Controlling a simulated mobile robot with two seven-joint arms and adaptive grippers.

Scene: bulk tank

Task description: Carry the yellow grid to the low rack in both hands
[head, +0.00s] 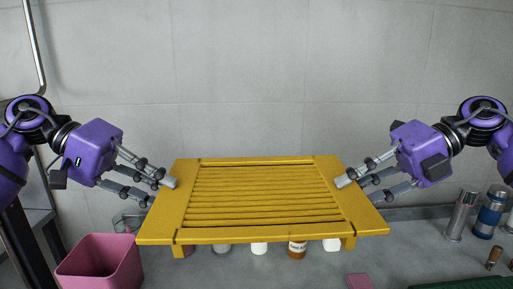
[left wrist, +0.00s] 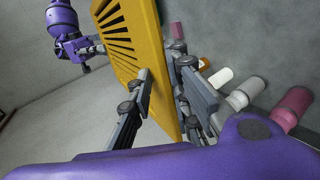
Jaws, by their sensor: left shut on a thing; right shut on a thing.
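The yellow grid (head: 262,229) is a slatted board with short feet, held level in the air in the middle of the head view. My left gripper (head: 165,188) is shut on its left edge. My right gripper (head: 352,186) is shut on its right edge. In the left wrist view the grid (left wrist: 150,35) stands between the two fingers of my left gripper (left wrist: 165,95), one on each face. The right gripper (left wrist: 97,45) shows at the grid's far side there. I cannot make out the low rack for certain in either view.
A pink bin (head: 100,262) stands at the lower left. Several bottles and jars, one a brown jar (head: 297,249), are partly hidden below the grid. A steel flask (head: 461,213) and a blue flask (head: 491,211) stand at right. A tiled wall (head: 260,75) rises behind.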

